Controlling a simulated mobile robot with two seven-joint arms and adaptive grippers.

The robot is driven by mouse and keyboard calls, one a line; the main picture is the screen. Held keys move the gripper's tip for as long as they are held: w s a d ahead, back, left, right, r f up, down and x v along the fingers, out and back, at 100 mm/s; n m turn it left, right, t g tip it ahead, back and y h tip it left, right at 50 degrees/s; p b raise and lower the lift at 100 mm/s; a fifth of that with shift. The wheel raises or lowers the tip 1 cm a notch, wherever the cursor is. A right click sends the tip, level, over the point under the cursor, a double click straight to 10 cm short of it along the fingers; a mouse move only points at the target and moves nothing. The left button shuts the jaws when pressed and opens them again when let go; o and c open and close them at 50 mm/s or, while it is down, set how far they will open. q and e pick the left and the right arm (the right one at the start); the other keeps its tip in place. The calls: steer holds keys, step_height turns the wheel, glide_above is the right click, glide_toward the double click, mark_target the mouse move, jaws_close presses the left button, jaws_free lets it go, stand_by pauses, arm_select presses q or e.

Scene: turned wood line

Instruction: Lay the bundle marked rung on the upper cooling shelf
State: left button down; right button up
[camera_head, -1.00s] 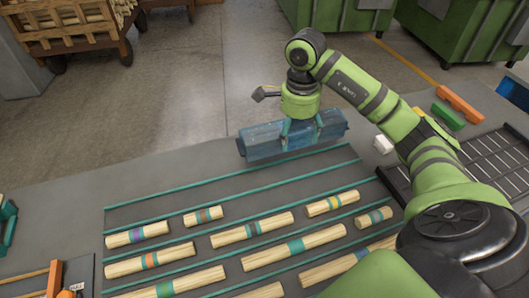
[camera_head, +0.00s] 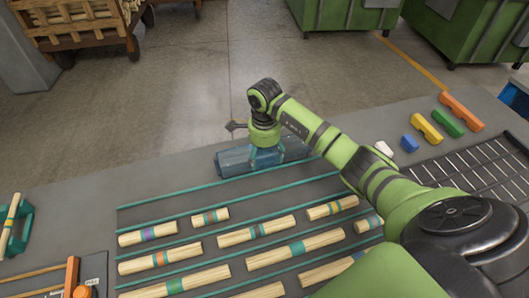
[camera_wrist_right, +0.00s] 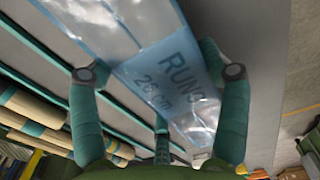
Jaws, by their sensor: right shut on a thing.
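The bundle marked rung (camera_head: 233,163) is a long, blue, translucent wrapped pack. In the right wrist view its label on the bundle (camera_wrist_right: 170,75) reads "RUNG" with a size below. My right gripper (camera_head: 267,157) is shut on its middle from above; the fingers also show on both sides of it in the right wrist view (camera_wrist_right: 160,73). The bundle lies level just beyond the farthest teal rail of the rack (camera_head: 160,198). I cannot tell whether it touches the surface below. No shelf is clearly marked as the upper one. My left gripper is not in view.
Banded wooden dowels (camera_head: 257,230) lie in rows between the teal rails. Coloured blocks (camera_head: 427,128) and a dark slotted rack (camera_head: 470,160) stand at the right. A teal holder with a dowel (camera_head: 18,230) stands at the left. The grey surface left of the bundle is clear.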

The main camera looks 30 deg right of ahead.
steer(key=shift+f, duration=0.1)
steer(key=o, duration=1.6)
steer(key=shift+o, duration=0.2)
